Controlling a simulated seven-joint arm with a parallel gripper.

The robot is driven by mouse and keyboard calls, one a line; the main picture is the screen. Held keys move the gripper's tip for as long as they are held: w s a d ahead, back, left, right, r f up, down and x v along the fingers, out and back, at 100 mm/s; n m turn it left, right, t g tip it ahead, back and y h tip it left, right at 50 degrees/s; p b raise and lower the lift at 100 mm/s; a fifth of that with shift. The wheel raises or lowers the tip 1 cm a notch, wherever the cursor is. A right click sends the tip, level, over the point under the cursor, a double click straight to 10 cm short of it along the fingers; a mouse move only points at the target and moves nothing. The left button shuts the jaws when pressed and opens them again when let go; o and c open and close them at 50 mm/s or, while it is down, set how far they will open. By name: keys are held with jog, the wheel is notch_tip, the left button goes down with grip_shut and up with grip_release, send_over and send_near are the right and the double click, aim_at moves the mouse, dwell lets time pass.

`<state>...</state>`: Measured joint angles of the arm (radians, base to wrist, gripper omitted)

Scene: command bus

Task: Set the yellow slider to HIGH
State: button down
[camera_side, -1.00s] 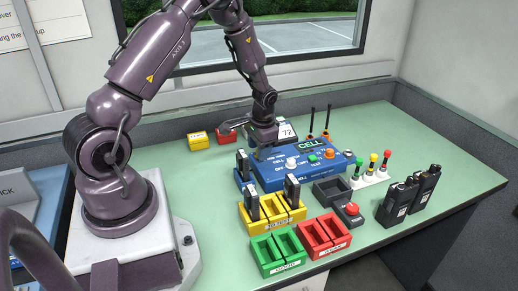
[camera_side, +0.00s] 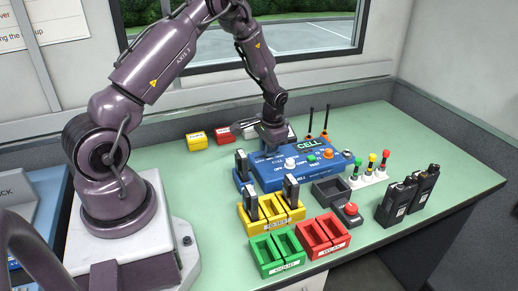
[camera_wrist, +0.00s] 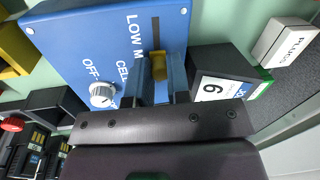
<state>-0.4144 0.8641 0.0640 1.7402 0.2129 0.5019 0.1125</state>
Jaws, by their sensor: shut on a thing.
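The blue panel (camera_side: 322,180) lies flat on the green bench, and its face (camera_wrist: 85,45) fills the upper left of the wrist view. The yellow slider (camera_wrist: 158,67) sits in a dark slot between my gripper's (camera_wrist: 160,80) two fingers, which are shut on it. A stretch of empty slot shows above the slider, beside the word LOW. The slider is level with or just past the letter M; the rest of the legend is hidden by my finger. In the side view my gripper (camera_side: 273,149) is down at the panel's back left, and the slider is hidden.
A white knob (camera_wrist: 103,95) marked OFF is on the panel left of my fingers. Yellow bins (camera_side: 271,226), a grey tray (camera_side: 330,193) and radios (camera_side: 396,203) stand in front of the panel.

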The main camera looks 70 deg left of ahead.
aim_at(278, 152)
jog(key=shift+w, duration=1.65)
jog(key=c, duration=1.1)
grip_release()
jog(key=shift+o, duration=0.2)
notch_tip(278, 152, up, 13)
jog(key=d, duration=0.2)
jog(key=shift+w, duration=0.15)
jog(key=shift+f, duration=0.1)
